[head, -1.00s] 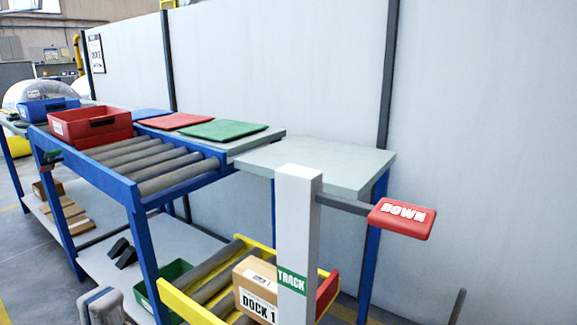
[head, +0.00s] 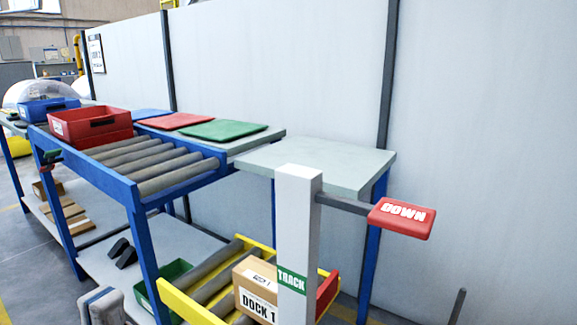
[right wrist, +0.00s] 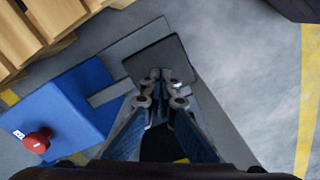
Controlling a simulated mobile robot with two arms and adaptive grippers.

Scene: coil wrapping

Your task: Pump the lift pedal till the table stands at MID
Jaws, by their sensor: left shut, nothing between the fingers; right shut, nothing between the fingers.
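In the right wrist view the lift pedal looks like the dark flat plate (right wrist: 172,55), joined by a grey bar to a blue housing with a red knob. My right gripper (right wrist: 161,77) is shut and empty, with its fingertips over the plate's near edge; I cannot tell whether they touch. In the head view the lift table (head: 190,302) has a yellow frame and grey rollers and stands below the blue roller bench. No MID mark is readable. My left gripper (head: 101,306) is at the bottom left, shut and empty. My right gripper is not in the head view.
A carton marked DOCK 1 (head: 256,291) sits on the lift table beside a white post (head: 297,220) labelled TRACK. A red DOWN paddle (head: 402,218) sticks out right. A wooden pallet (right wrist: 55,25) lies upper left in the wrist view.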

